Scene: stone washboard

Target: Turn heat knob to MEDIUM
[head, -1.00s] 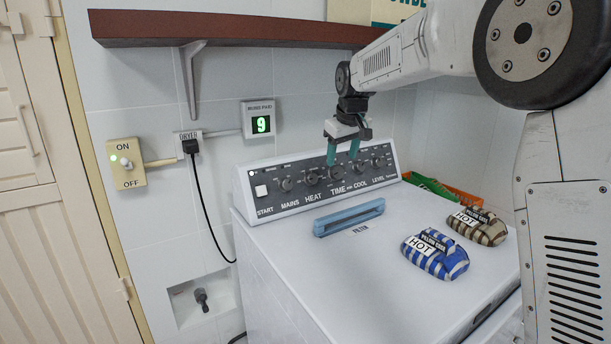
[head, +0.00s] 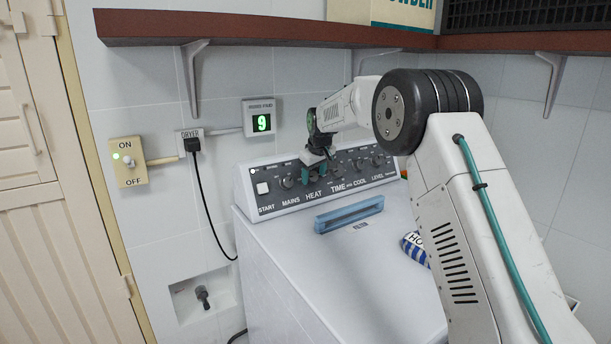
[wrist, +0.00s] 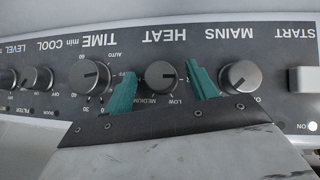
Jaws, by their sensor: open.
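The wrist view shows the panel upside down. LOW and MEDIUM are printed beside the knob; its pointer is too small to read surely. My gripper (wrist: 163,88) is open, with one teal finger on each side of the heat knob and visible gaps between. In the head view my gripper (head: 317,168) is at the panel and largely hides this knob.
The mains knob (wrist: 240,76) and time knob (wrist: 90,77) flank the heat knob, close to my fingers. A white start button (wrist: 305,79) is farther along. A blue filter handle (head: 349,215) lies on the dryer top (head: 300,260). A brown shelf (head: 250,30) overhangs the panel.

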